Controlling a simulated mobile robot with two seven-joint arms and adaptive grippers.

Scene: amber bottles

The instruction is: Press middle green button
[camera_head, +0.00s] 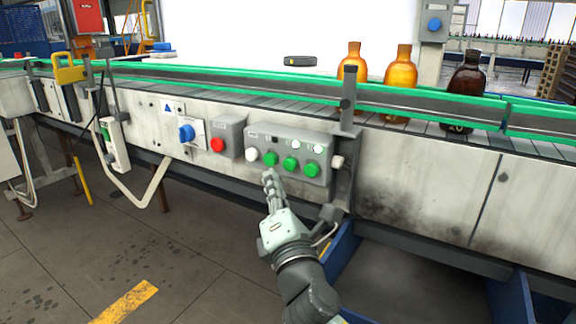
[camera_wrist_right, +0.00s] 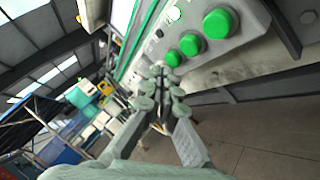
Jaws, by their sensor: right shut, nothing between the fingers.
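A grey control box (camera_head: 315,147) on the conveyor's side carries a row of three green buttons, with a white button (camera_head: 252,154) at its left end. The middle green button (camera_head: 290,163) sits between the left green button (camera_head: 270,158) and the right green button (camera_head: 311,169). The middle one also shows in the right wrist view (camera_wrist_right: 190,44). My right gripper (camera_head: 268,174) is shut and empty, its fingertips just below the left green button in the head view. In the wrist view its fingertips (camera_wrist_right: 160,73) appear apart from the middle button. My left gripper is out of view.
A box with a red button (camera_head: 217,145) and a blue knob (camera_head: 186,133) are left of the control box. Amber bottles (camera_head: 401,72) and a dark bottle (camera_head: 467,90) stand on the conveyor behind a green rail (camera_head: 420,98). A dark bracket (camera_head: 346,150) flanks the box's right side.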

